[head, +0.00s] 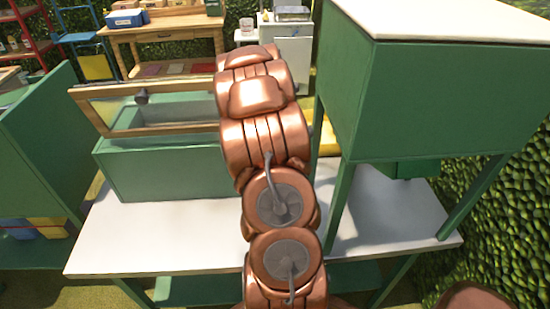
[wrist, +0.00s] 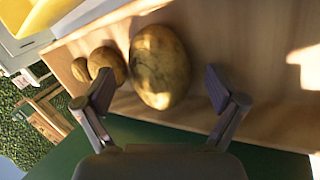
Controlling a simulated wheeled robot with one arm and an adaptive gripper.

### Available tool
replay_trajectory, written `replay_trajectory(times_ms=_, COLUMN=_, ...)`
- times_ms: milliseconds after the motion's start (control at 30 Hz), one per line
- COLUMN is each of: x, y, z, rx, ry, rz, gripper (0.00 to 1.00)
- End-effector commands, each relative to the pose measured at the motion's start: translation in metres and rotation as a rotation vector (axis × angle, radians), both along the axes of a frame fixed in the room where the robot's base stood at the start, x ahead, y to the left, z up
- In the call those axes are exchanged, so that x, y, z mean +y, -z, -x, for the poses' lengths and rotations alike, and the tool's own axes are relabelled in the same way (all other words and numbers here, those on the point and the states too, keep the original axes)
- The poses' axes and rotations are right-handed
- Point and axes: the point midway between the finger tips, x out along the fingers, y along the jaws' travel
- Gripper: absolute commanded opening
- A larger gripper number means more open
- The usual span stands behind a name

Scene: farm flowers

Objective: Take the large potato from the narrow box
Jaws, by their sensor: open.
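In the wrist view, a large yellow-brown, dark-speckled potato (wrist: 161,52) lies against a light wooden surface that looks like the inside of the narrow box (wrist: 245,50). Two smaller potatoes sit to its left, a medium one (wrist: 107,60) and a small one (wrist: 80,69). My gripper (wrist: 159,80) is open, with one finger to the lower left of the large potato and the other to its right. A gap shows on the right side; I cannot tell the depth between fingers and potato. In the head view, my copper arm hides the gripper and the potatoes.
A green edge (wrist: 150,138) runs below the potatoes in the wrist view. In the head view, a green box (head: 165,172) with a raised wood-framed glass lid (head: 150,105) stands left of my arm on a white tabletop (head: 380,215). A green cabinet (head: 450,105) stands close on the right.

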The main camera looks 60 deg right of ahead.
Motion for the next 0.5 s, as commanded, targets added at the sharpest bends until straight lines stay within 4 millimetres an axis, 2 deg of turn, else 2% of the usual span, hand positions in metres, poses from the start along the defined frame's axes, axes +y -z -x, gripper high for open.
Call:
replay_trajectory(times_ms=233, x=-0.0006, y=0.0008, z=-0.0002, rx=0.0, ry=0.0, rz=0.001, gripper=0.95)
replay_trajectory(times_ms=500, x=-0.0005, y=0.0007, z=-0.0001, rx=0.0, ry=0.0, rz=0.0, gripper=0.66)
